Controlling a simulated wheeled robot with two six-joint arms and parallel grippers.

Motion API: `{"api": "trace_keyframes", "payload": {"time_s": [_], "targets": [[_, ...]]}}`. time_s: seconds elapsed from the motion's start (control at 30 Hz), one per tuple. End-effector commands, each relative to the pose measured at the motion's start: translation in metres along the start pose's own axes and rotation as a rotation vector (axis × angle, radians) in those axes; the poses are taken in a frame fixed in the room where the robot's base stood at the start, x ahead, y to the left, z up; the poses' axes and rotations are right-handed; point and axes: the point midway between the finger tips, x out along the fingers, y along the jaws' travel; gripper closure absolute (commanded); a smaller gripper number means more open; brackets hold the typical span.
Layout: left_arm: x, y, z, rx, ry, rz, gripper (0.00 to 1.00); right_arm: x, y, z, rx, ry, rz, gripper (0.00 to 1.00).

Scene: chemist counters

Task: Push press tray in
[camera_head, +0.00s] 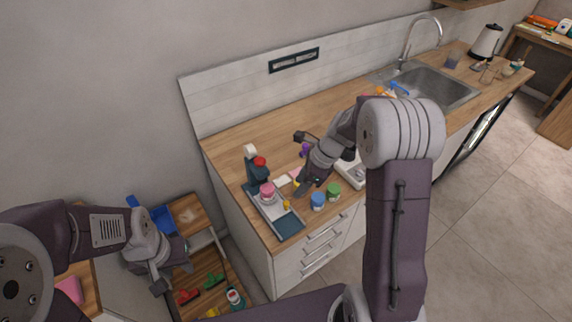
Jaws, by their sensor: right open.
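The press (257,175) stands on the wooden counter near its left end, a dark teal body with a red knob. Its long pale tray (268,209) extends toward the counter's front edge, with a dark blue section (288,224) at the near end. A pink round item (267,190) sits at the tray's press end. My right gripper (301,186) is open just right of the tray; whether it touches the tray I cannot tell. My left gripper (160,283) hangs low at the left, away from the counter, above a lower wooden surface; its jaw opening is unclear.
A blue-lidded jar (318,201) and a green-lidded jar (333,190) stand right of the tray near the front edge. A white device (350,172) is partly hidden by my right arm. The sink (440,88) lies farther right. Counter left of the press is clear.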

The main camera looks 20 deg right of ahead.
Motion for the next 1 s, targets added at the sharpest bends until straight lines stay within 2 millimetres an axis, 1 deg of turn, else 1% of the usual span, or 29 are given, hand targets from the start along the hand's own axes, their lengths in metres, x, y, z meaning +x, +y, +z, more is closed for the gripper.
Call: {"api": "trace_keyframes", "payload": {"time_s": [0.03, 0.07, 0.17, 0.23, 0.37, 0.5, 0.6, 0.67, 0.8, 1.0], "targets": [[-0.005, 0.000, 0.000, 0.000, -0.001, 0.000, 0.64, -0.004, 0.001, 0.002, 0.031, -0.006, 0.013, 0.59], [-0.004, 0.000, 0.000, 0.000, -0.002, 0.000, 0.64, -0.003, 0.002, 0.002, 0.042, -0.008, 0.018, 0.59], [-0.001, 0.000, 0.001, 0.000, -0.002, 0.000, 0.64, 0.001, 0.003, 0.001, 0.047, -0.009, 0.020, 0.59], [-0.001, 0.000, 0.001, 0.000, -0.002, 0.000, 0.64, 0.007, 0.003, 0.001, 0.047, -0.009, 0.021, 0.59], [-0.001, 0.000, 0.001, 0.000, -0.002, 0.000, 0.64, 0.031, 0.004, 0.001, 0.045, -0.008, 0.023, 0.59], [0.000, 0.000, 0.001, 0.000, -0.001, 0.000, 0.64, 0.061, 0.004, 0.001, 0.043, -0.007, 0.021, 0.59], [0.000, 0.000, 0.001, 0.000, -0.001, 0.000, 0.64, 0.077, 0.004, 0.001, 0.042, -0.007, 0.019, 0.59], [0.000, 0.000, 0.001, 0.000, -0.001, 0.000, 0.64, 0.084, 0.004, 0.001, 0.043, -0.008, 0.019, 0.59], [0.000, 0.000, 0.001, 0.000, -0.001, 0.000, 0.64, 0.090, 0.004, 0.002, 0.040, -0.007, 0.016, 0.59], [0.000, 0.000, 0.001, 0.000, -0.001, 0.000, 0.64, 0.090, 0.003, 0.002, 0.041, -0.008, 0.016, 0.59]]}}
